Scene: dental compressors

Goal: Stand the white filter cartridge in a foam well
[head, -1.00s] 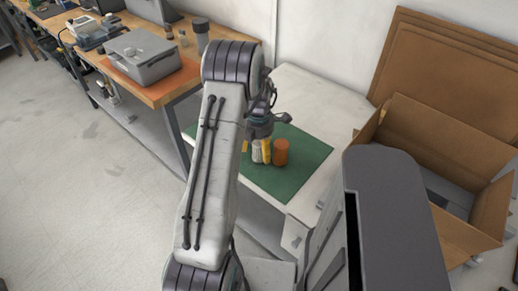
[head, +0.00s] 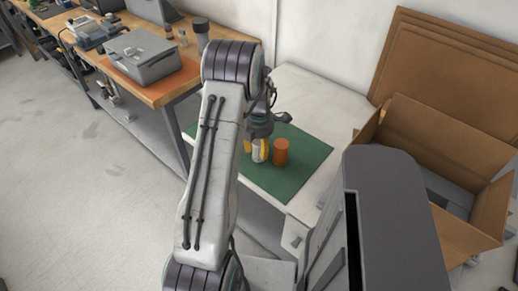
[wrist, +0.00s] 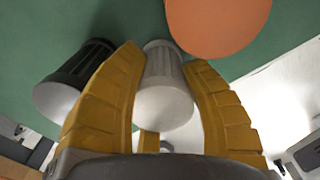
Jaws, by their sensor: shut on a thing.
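The white filter cartridge (wrist: 165,88) stands between the two yellow fingers of my gripper (wrist: 163,85) in the wrist view. The fingers are shut on its sides. In the head view the white cartridge (head: 259,151) shows below my gripper (head: 258,146), over the green mat (head: 300,176), partly covered by the fingers. I cannot tell whether its base touches the mat. No foam well can be made out in either view.
An orange cylinder (head: 281,152) stands close to the right of my gripper. A dark ribbed cartridge (wrist: 75,82) is close to the left finger in the wrist view. An open cardboard box (head: 455,150) is at the right. A grey case (head: 140,58) sits on the wooden bench.

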